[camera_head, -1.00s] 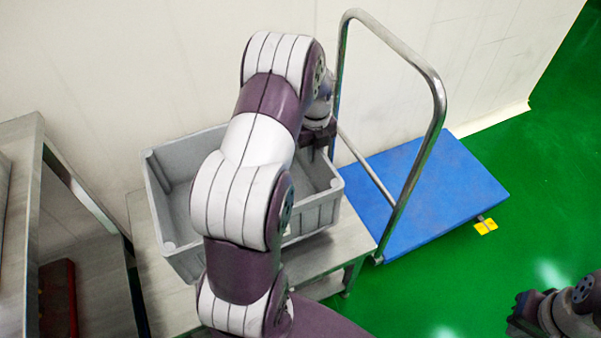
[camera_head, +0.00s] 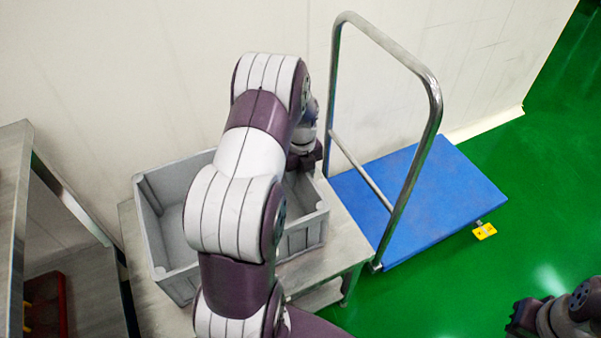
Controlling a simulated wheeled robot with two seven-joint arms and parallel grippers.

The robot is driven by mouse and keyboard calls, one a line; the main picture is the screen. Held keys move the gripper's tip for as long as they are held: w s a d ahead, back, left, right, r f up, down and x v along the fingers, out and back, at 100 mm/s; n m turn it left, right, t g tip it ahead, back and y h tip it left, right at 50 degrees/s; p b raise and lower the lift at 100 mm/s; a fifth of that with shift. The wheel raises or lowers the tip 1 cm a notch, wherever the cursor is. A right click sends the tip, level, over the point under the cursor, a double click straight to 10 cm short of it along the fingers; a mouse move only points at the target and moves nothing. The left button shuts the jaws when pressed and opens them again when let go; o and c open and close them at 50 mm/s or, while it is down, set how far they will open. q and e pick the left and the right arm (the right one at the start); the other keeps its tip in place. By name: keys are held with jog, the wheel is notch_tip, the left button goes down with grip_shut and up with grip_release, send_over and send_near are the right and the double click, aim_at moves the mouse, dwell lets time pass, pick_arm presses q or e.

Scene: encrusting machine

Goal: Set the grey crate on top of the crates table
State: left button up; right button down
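The grey crate (camera_head: 168,226) is an open, empty-looking plastic box on the low metal crates table (camera_head: 345,250). My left arm crosses in front of the crate and hides its middle. My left gripper (camera_head: 306,160) is at the crate's far right rim; its fingers are dark and small, and I cannot tell whether they are shut on the rim. The crate looks roughly level, and whether its base fully touches the table is hidden. My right gripper (camera_head: 518,318) is at the lower right, over the green floor, away from the crate; its finger gap is unclear.
A blue platform trolley (camera_head: 430,205) with a tall metal handle (camera_head: 437,110) stands right of the table. A metal shelf (camera_head: 15,200) with red items (camera_head: 45,305) is on the left. A pale wall is behind.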

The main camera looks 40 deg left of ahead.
pick_arm(q)
notch_tip(320, 180, up, 12)
jog(key=p, duration=0.4)
jog(key=shift+f, duration=0.1)
jog(key=shift+d+r, duration=0.15)
jog(key=shift+r, duration=0.1)
jog(key=s+d+r+n+t, duration=0.1)
jog(key=s+d+n, duration=0.7)
jog(key=n, duration=0.4)
jog(key=s+d+r+n, duration=0.2)
jog(key=s+d+n, duration=0.3)
jog(key=d+n, duration=0.55)
notch_tip(320, 180, up, 26)
jog(key=a+p, duration=0.1)
jog(key=p, duration=2.5)
jog(key=shift+s+n, duration=0.15)
jog(key=shift+n, duration=0.2)
jog(key=shift+f, duration=0.1)
